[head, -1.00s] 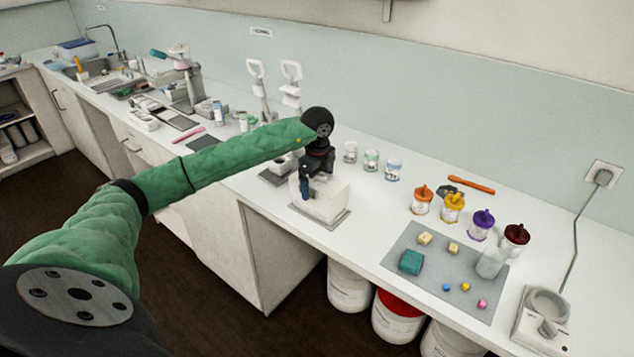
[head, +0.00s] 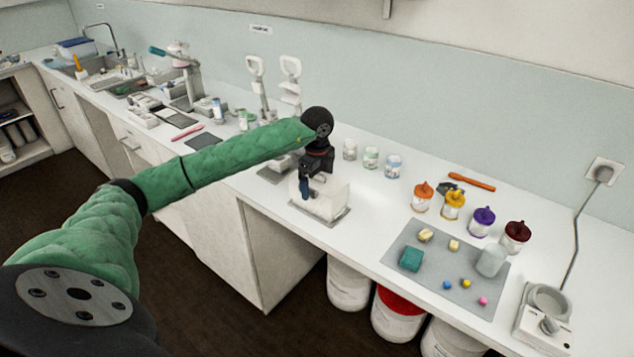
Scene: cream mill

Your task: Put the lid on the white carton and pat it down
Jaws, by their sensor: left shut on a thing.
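The white carton (head: 328,202) stands upright on a grey mat (head: 334,222) near the counter's front edge. My left gripper (head: 306,193) points down at the carton's upper left part, with its fingers in front of it. It is shut on a white thing there, which looks to be the lid. The gripper and the matching white colour hide where lid and carton meet, so I cannot tell whether the lid is seated. My right gripper is not in view.
Small jars (head: 371,158) stand behind the carton. A grey mat (head: 408,283) with small blocks and balls lies to the right, with several colour-lidded jars (head: 482,221) behind it. A scale-like device (head: 543,318) stands at far right. White counter is clear between carton and right mat.

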